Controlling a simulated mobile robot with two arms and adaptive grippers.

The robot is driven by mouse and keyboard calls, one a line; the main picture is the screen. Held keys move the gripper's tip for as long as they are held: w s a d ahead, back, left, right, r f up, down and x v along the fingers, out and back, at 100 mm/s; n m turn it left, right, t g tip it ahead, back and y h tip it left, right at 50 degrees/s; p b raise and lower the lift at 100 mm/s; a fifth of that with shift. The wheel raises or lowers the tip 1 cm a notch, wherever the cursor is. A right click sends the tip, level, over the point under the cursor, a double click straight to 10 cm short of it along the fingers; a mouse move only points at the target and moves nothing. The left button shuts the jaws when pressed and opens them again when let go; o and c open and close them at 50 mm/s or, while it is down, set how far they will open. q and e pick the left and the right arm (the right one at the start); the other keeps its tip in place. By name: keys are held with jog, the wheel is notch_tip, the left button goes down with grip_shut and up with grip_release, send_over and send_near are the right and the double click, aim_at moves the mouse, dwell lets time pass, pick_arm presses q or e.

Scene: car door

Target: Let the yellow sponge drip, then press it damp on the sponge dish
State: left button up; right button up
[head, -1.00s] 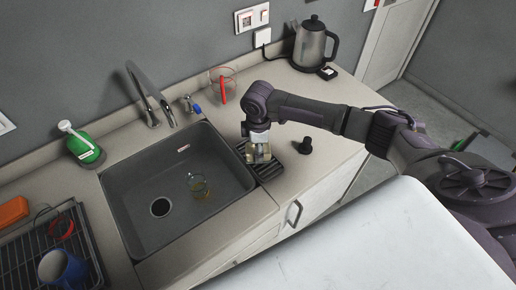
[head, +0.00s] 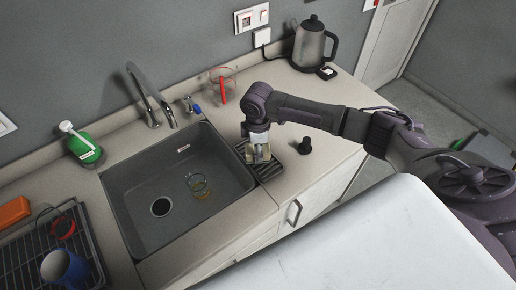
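My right gripper (head: 258,153) points down over the right rim of the sink, above the dark ribbed sponge dish (head: 268,172). A small pale yellowish patch shows at its fingers, which may be the yellow sponge. It is too small and too covered to tell whether the fingers are closed on it, or whether it touches the dish. No yellow sponge shows clearly elsewhere. My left gripper is not in view.
The grey sink (head: 140,205) holds a clear glass (head: 198,186). A faucet (head: 150,95), a green soap bottle (head: 84,147) and a dish rack (head: 95,255) stand around it. A small black object (head: 304,146) and a kettle (head: 312,43) stand to the right.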

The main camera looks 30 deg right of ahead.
jog(key=shift+d+f+p, duration=0.1)
jog(key=shift+p, duration=1.05)
dwell(1.9)
jog(key=shift+s+f, duration=0.15)
dwell(0.6)
jog(key=shift+w+r+p, duration=0.15)
jog(key=shift+r+p, duration=0.5)
jog(key=shift+r, duration=0.1)
jog(key=shift+w+r+p, duration=0.1)
jog(key=shift+r+p, duration=0.5)
jog(key=shift+r, duration=3.75)
